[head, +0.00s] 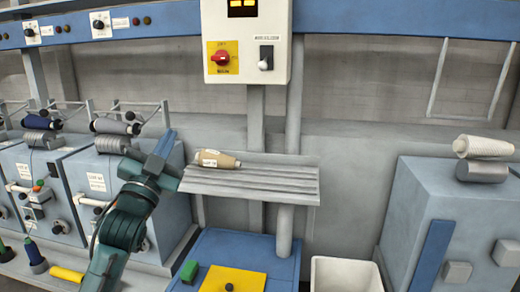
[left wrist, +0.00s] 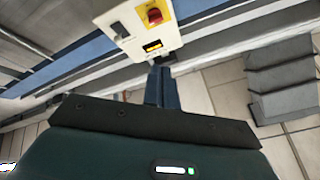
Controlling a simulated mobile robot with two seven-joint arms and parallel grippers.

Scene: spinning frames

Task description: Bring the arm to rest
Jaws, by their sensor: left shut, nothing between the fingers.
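My left arm, dark green, reaches up from the lower left in the head view. Its left gripper (head: 167,138) points up and away, left of the ribbed grey shelf (head: 250,185). The gripper is shut and empty. In the left wrist view the closed blue fingers (left wrist: 158,82) stand together, with the control box (left wrist: 133,30) behind them. My right gripper shows in neither view.
A tan bobbin (head: 217,159) lies on the shelf beside the gripper. Grey spinning units (head: 97,178) with dark bobbins stand at left. The control box (head: 246,72) hangs above the shelf. A blue stand (head: 250,250), white bin (head: 345,275) and grey cabinet (head: 420,200) are lower and right.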

